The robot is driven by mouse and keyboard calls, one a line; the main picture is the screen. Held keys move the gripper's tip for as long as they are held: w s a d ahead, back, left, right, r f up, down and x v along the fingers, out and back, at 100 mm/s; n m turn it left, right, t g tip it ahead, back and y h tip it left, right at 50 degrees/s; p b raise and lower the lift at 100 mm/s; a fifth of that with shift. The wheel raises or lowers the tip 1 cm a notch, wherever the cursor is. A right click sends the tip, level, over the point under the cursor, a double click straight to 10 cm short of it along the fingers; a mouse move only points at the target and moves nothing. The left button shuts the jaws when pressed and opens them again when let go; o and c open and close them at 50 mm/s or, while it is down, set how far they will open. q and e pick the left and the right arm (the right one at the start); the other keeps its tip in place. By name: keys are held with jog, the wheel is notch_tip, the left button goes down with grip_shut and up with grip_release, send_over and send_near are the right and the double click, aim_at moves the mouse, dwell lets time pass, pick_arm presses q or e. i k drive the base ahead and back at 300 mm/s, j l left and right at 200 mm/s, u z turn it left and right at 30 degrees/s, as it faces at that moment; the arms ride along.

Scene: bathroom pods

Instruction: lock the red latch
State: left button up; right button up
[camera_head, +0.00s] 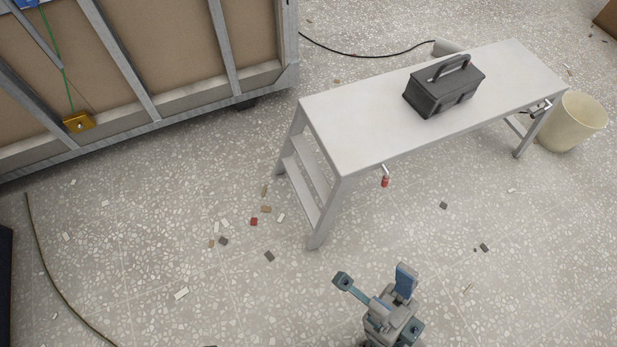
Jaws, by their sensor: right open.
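The red latch (385,181) is a small metal piece with a red grip. It hangs down from the near long edge of the white bench (365,132), close to the bench's left legs. My right gripper (374,278) is at the bottom of the view, with its two fingers spread and nothing between them. In the picture it is below the red latch and clearly apart from it. My left gripper is not in view.
A dark grey toolbox (445,88) stands on the bench. A second latch with a dark grip (540,108) is at the bench's right end, beside a cream bin (574,122). A framed pod panel (175,50) fills the upper left. Small debris and cables lie on the speckled floor.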

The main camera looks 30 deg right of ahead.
aim_at(384, 179)
jog(key=l+u, duration=0.3)
jog(key=l, duration=0.2)
jog(key=l+u, duration=0.35)
jog(key=l, duration=0.15)
jog(key=l+u, duration=0.3)
jog(key=l, duration=0.2)
jog(key=k+l+u, duration=0.1)
jog(key=l+u, duration=0.2)
jog(key=l, duration=0.2)
jog(key=k+l+u, duration=0.15)
jog(key=l+u, duration=0.15)
jog(key=l, duration=0.15)
